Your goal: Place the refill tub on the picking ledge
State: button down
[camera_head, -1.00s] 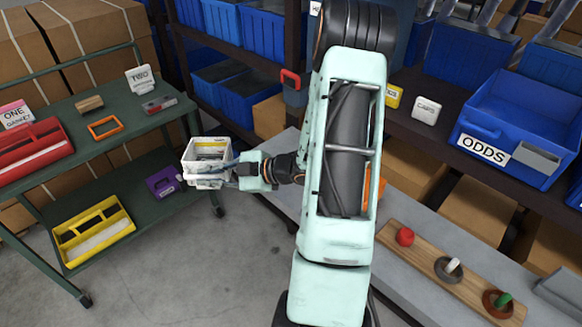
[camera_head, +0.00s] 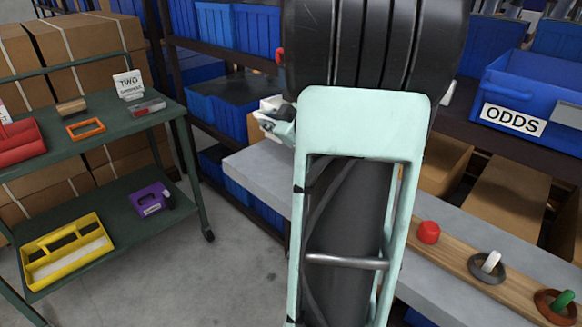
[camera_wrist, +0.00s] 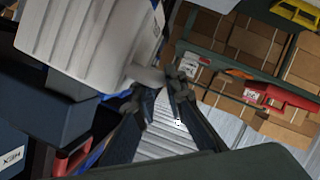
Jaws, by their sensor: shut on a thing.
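The white refill tub (camera_head: 270,103) shows only in part in the head view, left of my arm, whose large links hide the rest. It fills the upper left of the wrist view (camera_wrist: 85,35) and looks tilted there. My gripper (camera_head: 280,128) is shut on the tub. In the wrist view its fingers (camera_wrist: 155,85) meet at the tub's lower edge. A long grey ledge (camera_head: 258,180), likely the picking ledge, runs from behind my arm to the lower right. The tub is above the ledge's far end, apart from it as far as I can tell.
A wooden board (camera_head: 460,263) with several pegs or knobs lies on the ledge at right. A blue ODDS bin (camera_head: 530,95) stands on the shelf above. A green cart (camera_head: 110,215) with a yellow caddy (camera_head: 68,250) and purple box (camera_head: 150,195) is at left.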

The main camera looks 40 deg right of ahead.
jog(key=shift+d+r, duration=0.15)
jog(key=shift+h+b, duration=0.3)
jog(key=shift+b, duration=0.3)
jog(key=shift+s, duration=0.1)
jog(key=b, duration=0.5)
send_over(266, 168)
jog(key=s, duration=0.3)
jog(key=f, duration=0.9)
jog(key=shift+w+d+f, duration=0.15)
jog(key=shift+d+f, duration=0.05)
jog(key=shift+f, duration=0.2)
jog(key=shift+f, duration=0.1)
jog(key=c, duration=2)
grip_release()
